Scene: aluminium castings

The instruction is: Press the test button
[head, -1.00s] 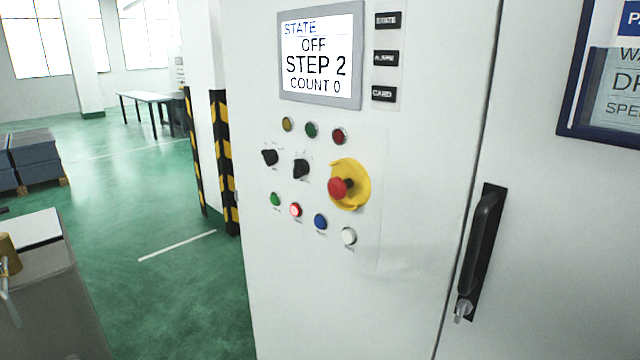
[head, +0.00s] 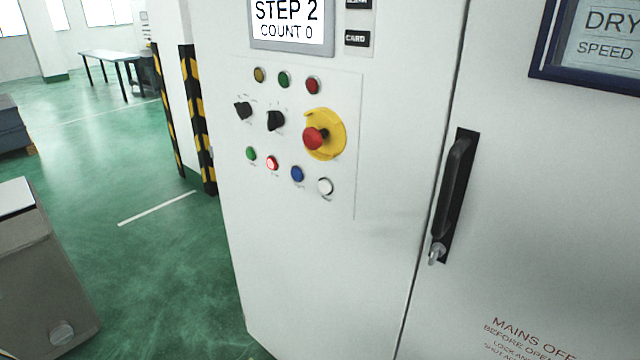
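The control cabinet's panel faces me in the head view. Its bottom row has a green button (head: 251,153), a lit red button (head: 272,162), a blue button (head: 297,173) and a white button (head: 325,186). The labels under them are too small to read, so I cannot tell which is the test button. Above are a red emergency stop (head: 314,138) on a yellow plate, two black selector knobs (head: 275,120), and yellow, green and red lamps (head: 284,79). The screen (head: 290,22) reads STEP 2, COUNT 0. Neither gripper is in view.
A black door handle (head: 454,190) with a key sticks out right of the panel. A grey box-like unit (head: 45,270) stands at the lower left. Yellow-black striped posts (head: 198,120) stand behind the cabinet's left edge. Green floor (head: 170,260) between is clear.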

